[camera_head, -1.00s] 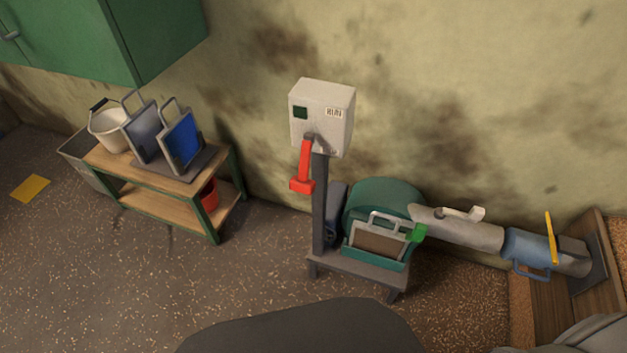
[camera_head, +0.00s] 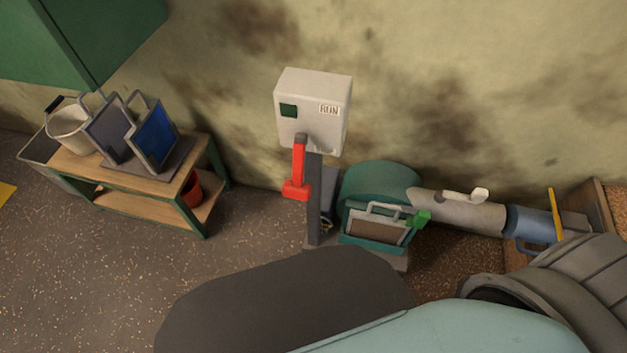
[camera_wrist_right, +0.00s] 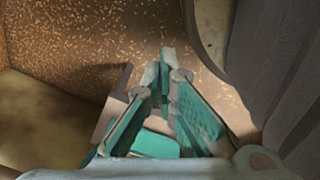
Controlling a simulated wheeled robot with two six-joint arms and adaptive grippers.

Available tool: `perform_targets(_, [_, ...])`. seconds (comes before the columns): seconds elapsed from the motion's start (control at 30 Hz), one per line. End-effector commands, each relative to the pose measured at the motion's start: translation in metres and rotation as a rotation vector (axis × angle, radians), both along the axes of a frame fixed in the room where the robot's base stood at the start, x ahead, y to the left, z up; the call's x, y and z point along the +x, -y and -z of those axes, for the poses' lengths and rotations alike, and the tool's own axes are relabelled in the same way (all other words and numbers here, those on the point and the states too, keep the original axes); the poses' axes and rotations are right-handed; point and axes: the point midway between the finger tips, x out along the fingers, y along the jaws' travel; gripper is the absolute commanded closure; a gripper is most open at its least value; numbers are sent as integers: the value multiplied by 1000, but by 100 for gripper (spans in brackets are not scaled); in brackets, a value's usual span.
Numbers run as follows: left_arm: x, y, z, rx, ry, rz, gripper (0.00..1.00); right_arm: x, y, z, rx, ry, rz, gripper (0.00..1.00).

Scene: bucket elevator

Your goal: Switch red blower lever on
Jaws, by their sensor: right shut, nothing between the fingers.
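The red blower lever (camera_head: 298,172) hangs down from the front of a pale control box (camera_head: 312,112) in the head view. The box has a dark green window and a RUN label and sits on a dark post (camera_head: 314,205). My right gripper (camera_wrist_right: 166,58) shows in the right wrist view, its teal-padded fingers meeting at the tips with nothing between them. It is over speckled, grain-strewn ground and the lever is not in that view. My left gripper is in neither view.
A teal blower (camera_head: 380,190) with a framed screen and green handle stands beside the post. Its grey pipe (camera_head: 460,212) runs right to a blue section (camera_head: 528,224). A wooden bench (camera_head: 130,200) with a bucket (camera_head: 70,128) and framed panels stands left. Open floor lies between.

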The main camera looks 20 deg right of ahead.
Motion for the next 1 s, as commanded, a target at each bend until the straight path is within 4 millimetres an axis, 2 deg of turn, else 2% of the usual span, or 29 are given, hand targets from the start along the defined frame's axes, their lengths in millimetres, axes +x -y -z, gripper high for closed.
perform_targets(0.07, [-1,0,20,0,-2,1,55,38,16,13,41,19,158,100])
perform_targets(0.13, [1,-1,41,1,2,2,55,89,25,17,163,37,382,100])
perform_targets(0.17, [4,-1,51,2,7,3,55,119,23,14,252,49,482,100])
perform_targets(0.2, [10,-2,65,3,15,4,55,162,16,3,402,62,598,100])
perform_targets(0.27, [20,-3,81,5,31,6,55,222,0,-31,650,75,707,100])
perform_targets(0.3, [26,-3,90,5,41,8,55,257,-12,-62,820,79,736,100])
perform_targets(0.37, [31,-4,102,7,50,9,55,298,-28,-117,1063,77,726,100])
perform_targets(0.4, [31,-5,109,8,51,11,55,318,-35,-156,1208,71,694,100])
perform_targets(0.5, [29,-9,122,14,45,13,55,340,-46,-244,1503,44,567,100])
perform_targets(0.6, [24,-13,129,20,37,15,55,341,-48,-304,1679,16,445,100])
perform_targets(0.63, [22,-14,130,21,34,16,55,339,-48,-316,1710,9,419,100])
perform_targets(0.73, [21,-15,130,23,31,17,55,337,-47,-336,1764,-2,374,100])
perform_targets(1.0, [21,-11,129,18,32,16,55,337,-47,-338,1769,-3,375,100])
